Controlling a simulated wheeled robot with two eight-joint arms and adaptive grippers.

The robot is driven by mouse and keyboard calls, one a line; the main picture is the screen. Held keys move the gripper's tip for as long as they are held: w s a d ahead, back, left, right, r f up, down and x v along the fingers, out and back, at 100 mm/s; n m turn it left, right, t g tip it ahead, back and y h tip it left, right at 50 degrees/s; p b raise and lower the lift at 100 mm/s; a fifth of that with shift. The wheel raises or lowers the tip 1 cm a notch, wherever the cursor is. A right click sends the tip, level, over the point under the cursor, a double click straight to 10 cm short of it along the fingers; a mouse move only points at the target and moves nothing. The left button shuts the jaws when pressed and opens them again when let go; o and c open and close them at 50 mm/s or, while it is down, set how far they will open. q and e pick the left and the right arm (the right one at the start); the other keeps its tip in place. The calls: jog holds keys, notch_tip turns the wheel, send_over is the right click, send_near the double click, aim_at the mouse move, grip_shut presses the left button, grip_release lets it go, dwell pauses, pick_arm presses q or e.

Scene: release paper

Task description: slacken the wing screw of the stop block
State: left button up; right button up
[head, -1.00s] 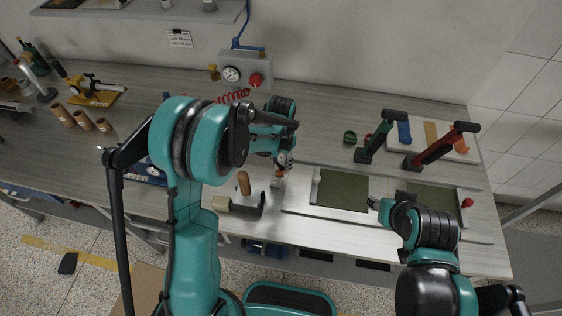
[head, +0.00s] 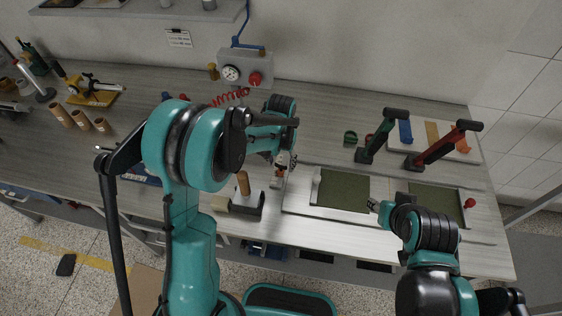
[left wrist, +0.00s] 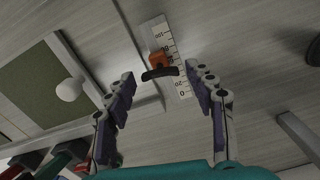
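The stop block is the small orange block (left wrist: 157,58) on the white ruler strip (left wrist: 168,40) in the left wrist view. A dark wing-shaped piece (left wrist: 160,73), apparently its wing screw, sits on the near side of the block. My left gripper (left wrist: 162,77) is open, with one finger on each side of the block and nothing between the fingertips. I cannot tell its exact height above the screw. In the head view my left gripper (head: 286,160) is over the left end of the pale board, partly hidden by my arm. My right gripper (head: 375,206) is at the green panel's front edge.
Green panels (head: 343,190) lie on the pale board (head: 297,200). A white knob (left wrist: 69,89) stands left of the fingers. A dark holder with a wooden handle (head: 243,183) is left of the block. Green (head: 380,136) and red (head: 440,147) levers stand right.

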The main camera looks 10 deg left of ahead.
aim_at(281, 165)
pick_arm(q)
notch_tip(281, 165, up, 12)
dwell(0.7)
dwell(0.4)
jog(key=s+a+r+n+t, duration=0.1)
jog(key=s+a+r+t, duration=0.2)
jog(key=s, duration=0.5)
jog(key=s+a+r+n+t, duration=0.1)
jog(key=s+a+r+t, duration=0.15)
jog(key=s, duration=0.55)
notch_tip(281, 165, down, 7)
jog(key=s+a+t+b, duration=0.1)
jog(key=s+b, duration=0.1)
jog(key=b, duration=0.3)
jog(key=shift+s+t, duration=0.35)
